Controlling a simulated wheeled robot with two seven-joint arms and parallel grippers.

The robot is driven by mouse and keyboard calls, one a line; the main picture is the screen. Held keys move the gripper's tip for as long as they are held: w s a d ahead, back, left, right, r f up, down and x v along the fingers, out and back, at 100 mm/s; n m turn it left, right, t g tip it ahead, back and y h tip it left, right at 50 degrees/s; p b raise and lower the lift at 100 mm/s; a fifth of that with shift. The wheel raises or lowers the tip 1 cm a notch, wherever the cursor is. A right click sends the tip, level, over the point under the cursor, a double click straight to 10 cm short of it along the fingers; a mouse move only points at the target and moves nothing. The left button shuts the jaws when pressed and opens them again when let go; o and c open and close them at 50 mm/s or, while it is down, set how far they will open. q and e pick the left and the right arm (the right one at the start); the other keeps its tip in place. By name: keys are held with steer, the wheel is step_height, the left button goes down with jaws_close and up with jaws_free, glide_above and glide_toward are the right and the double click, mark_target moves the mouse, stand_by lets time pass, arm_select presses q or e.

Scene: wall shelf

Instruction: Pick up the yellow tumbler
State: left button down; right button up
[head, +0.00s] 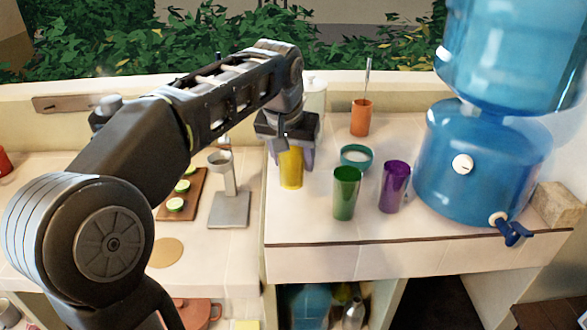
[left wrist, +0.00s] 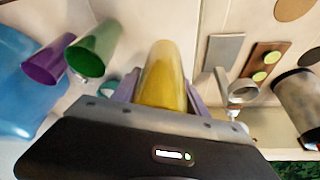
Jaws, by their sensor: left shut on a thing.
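The yellow tumbler (head: 291,170) stands upright on the white tiled counter, left of the green tumbler. My left gripper (head: 291,152) reaches down over it from above, with a finger on each side. In the left wrist view the yellow tumbler (left wrist: 163,80) sits between the two purple-grey fingers of my left gripper (left wrist: 165,95), which is shut on it. Whether its base touches the counter is hard to tell. My right gripper is in neither view.
A green tumbler (head: 345,193), a purple tumbler (head: 393,187) and a teal bowl (head: 356,157) stand close on the right. An orange cup (head: 361,118) is behind. A blue water dispenser (head: 470,165) fills the right. A metal stand (head: 229,208) and a board (head: 170,209) with green slices lie left.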

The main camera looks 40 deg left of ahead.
arm_select(q)
steer(key=shift+r, duration=1.05)
